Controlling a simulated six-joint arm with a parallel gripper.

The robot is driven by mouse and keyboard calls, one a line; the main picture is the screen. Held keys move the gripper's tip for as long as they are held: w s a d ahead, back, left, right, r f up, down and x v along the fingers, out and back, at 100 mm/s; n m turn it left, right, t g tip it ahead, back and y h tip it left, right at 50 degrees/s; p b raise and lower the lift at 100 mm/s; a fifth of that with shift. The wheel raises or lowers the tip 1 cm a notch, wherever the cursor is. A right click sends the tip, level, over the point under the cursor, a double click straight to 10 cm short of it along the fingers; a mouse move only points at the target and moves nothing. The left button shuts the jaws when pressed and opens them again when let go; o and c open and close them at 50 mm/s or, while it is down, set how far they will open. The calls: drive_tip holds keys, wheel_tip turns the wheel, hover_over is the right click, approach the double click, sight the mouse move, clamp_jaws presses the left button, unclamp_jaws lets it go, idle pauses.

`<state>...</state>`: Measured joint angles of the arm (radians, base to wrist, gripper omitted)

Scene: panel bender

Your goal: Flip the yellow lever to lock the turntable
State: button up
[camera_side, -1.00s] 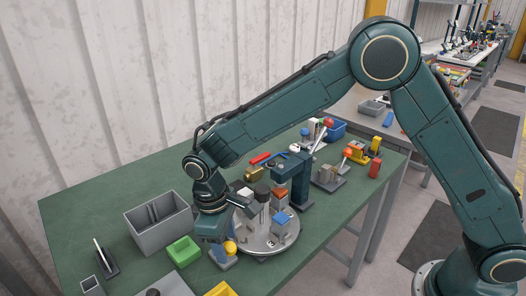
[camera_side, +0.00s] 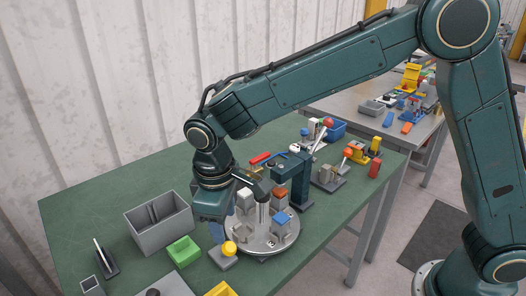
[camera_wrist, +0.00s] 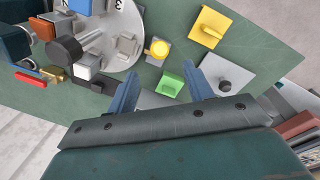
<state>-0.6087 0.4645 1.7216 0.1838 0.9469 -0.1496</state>
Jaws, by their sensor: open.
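A yellow round knob (camera_side: 229,247), which I take for the yellow lever's end, sits on a small grey base at the near edge of the round grey turntable (camera_side: 262,243). The knob (camera_wrist: 159,48) also shows in the wrist view, beside the turntable (camera_wrist: 128,22). Whether it is thrown to the locked side I cannot tell. My gripper (camera_side: 228,222) is above and just behind the knob, pointing down. In the wrist view my gripper (camera_wrist: 160,78) has its two blue fingers wide apart with nothing held. The turntable carries several blocks with coloured tops.
A green tray (camera_side: 184,251) and a grey divided bin (camera_side: 159,224) stand left of the knob. A dark teal post (camera_side: 293,182) rises behind the turntable. The green table at the far left is clear.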

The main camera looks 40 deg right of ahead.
wheel_tip(320, 180, up, 6)
drive_tip(key=s+d+r+m+t, duration=0.1)
drive_tip(key=s+d+r, duration=0.1)
drive_tip(key=d, duration=0.3)
drive_tip(key=s+d+r+m, duration=0.1)
drive_tip(key=s+d+r, duration=0.2)
drive_tip(key=s+d, duration=0.2)
drive_tip(key=s+d+r+m+t+y, duration=0.1)
drive_tip(key=s+d+r+m, duration=0.1)
drive_tip(key=d, duration=0.5)
drive_tip(key=shift+s+r+t, duration=0.3)
drive_tip(key=shift+s+r, duration=0.35)
drive_tip(key=shift+r, duration=0.1)
drive_tip(key=shift+d, duration=0.1)
drive_tip(key=s+d+f+m+t, duration=0.2)
drive_tip(key=s+d, duration=0.4)
drive_tip(key=s, duration=0.5)
drive_tip(key=shift+s+d+m, duration=0.25)
drive_tip(key=shift+s+m, duration=0.05)
drive_tip(key=shift+m, duration=0.2)
